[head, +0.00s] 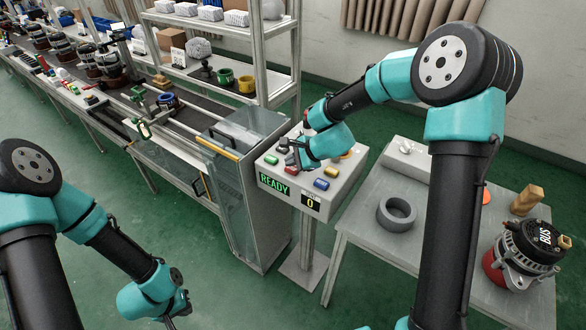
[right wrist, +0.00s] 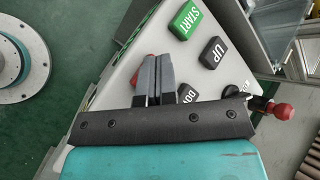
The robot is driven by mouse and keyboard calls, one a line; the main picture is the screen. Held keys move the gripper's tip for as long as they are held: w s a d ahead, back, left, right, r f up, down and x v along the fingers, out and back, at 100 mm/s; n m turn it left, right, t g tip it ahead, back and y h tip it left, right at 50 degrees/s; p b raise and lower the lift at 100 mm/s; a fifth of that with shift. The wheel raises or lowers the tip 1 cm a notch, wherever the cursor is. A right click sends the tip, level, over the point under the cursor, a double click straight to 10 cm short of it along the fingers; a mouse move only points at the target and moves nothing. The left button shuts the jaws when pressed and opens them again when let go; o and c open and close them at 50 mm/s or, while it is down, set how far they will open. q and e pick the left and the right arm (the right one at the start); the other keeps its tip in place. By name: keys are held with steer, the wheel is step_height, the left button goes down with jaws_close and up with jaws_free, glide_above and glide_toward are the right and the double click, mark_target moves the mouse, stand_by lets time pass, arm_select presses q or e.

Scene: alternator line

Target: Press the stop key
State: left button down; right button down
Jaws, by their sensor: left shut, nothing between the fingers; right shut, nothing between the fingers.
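The control box (head: 275,182) stands on a post in the middle of the head view, its sloped top set with coloured keys. A red key (head: 290,159) shows beside my right gripper (head: 287,148). In the right wrist view a red patch (right wrist: 134,84) shows beside the shut fingers (right wrist: 156,58), mostly hidden by them. No STOP lettering is readable. The right fingertips are low over the box top; I cannot tell whether they touch it. My left gripper (head: 180,308) is shut and empty, low at the lower left, away from the box.
The green START key (right wrist: 185,20), the UP key (right wrist: 213,53) and a partly covered DOWN key (right wrist: 187,94) lie near the right fingers. A red-knobbed lever (right wrist: 278,110) stands to their right. The box display reads READY (head: 273,186). A table (head: 365,227) holds a grey ring (head: 397,213) and an alternator (head: 528,254).

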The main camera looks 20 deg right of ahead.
mark_target(292, 170)
steer(key=shift+r, duration=3)
